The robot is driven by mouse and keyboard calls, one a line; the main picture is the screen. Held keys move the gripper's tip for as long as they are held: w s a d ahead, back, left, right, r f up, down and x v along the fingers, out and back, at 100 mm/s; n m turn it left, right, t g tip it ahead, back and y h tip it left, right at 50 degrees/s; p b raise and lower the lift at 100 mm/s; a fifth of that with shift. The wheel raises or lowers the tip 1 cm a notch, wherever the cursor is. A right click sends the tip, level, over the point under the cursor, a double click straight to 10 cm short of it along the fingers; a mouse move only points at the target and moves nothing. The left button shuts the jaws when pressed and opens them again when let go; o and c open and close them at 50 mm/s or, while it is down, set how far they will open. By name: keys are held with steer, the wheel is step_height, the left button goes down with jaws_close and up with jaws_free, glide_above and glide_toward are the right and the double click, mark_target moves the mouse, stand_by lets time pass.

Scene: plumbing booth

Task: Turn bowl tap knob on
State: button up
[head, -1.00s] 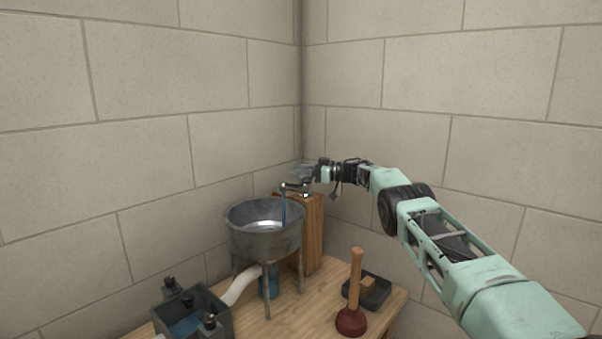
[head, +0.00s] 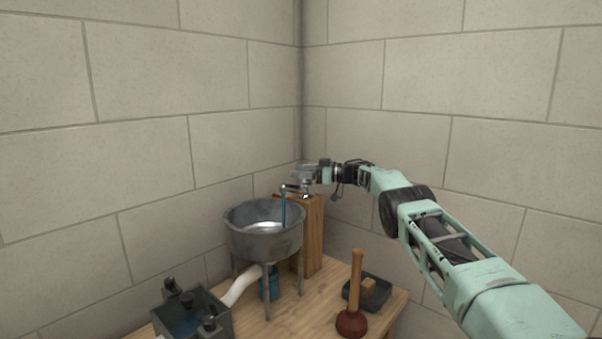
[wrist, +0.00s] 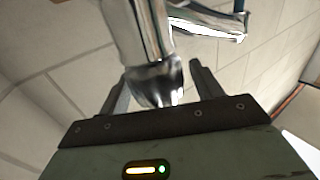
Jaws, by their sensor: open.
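The tap (head: 305,191) stands on a wooden post (head: 314,235) behind and right of the metal bowl (head: 262,236). A thin blue stream runs from its spout down into the bowl. In the wrist view the chrome tap body (wrist: 155,84) fills the middle, with its spout (wrist: 208,27) reaching up right. My gripper (head: 304,173) is at the top of the tap. Its fingers (wrist: 159,83) are open, one on each side of the rounded chrome end. I cannot tell whether they touch it. The knob is partly hidden in the head view.
A plunger (head: 352,305) and a dark tray (head: 368,287) are on the wooden table (head: 293,312) at the right. A dark open box (head: 214,303) and a white pipe (head: 242,286) are at the left. Block walls close the corner behind the tap.

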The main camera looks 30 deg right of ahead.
steer(key=b+v, duration=0.2)
steer(key=v, duration=0.5)
stand_by(0.5)
